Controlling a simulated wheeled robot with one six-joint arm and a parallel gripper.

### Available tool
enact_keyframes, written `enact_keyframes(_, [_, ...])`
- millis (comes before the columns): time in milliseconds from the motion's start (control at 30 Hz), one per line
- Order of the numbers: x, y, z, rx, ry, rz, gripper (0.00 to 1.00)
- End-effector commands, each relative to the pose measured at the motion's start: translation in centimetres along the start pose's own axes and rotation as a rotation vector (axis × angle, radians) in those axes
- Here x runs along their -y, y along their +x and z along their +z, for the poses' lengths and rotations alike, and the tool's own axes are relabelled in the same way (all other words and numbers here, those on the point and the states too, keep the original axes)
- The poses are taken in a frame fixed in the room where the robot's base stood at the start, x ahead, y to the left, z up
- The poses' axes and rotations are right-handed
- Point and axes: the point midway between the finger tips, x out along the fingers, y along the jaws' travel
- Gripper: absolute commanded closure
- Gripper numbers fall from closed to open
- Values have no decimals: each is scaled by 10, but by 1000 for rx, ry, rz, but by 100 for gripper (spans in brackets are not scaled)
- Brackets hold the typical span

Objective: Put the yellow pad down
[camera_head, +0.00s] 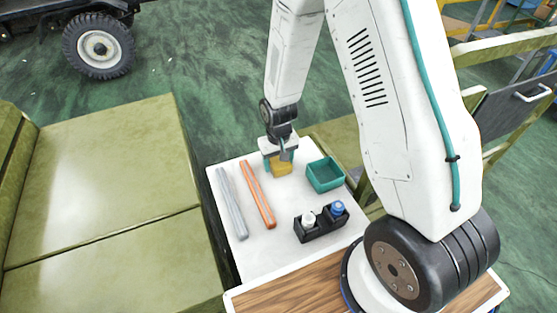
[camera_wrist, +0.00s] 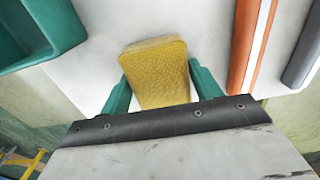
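The yellow pad (camera_head: 281,169) is at the far end of the white tabletop (camera_head: 262,248), between the orange bar and the green bin.
A green open bin (camera_head: 325,174) is right of the pad. An orange bar (camera_head: 258,195) and a grey bar (camera_head: 232,203) lie to the left. A black holder (camera_head: 321,224) with a white-capped and a blue-capped bottle stands nearer. White surface is clear between the bars and holder.

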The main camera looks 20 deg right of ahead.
Motion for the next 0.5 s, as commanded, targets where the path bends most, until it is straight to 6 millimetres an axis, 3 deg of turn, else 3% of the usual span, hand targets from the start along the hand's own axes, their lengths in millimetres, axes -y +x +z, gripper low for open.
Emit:
enact_keyframes(367, [0,-2,0,-1,0,0,20])
enact_keyframes(500, [0,-16,-1,-3,0,0,20])
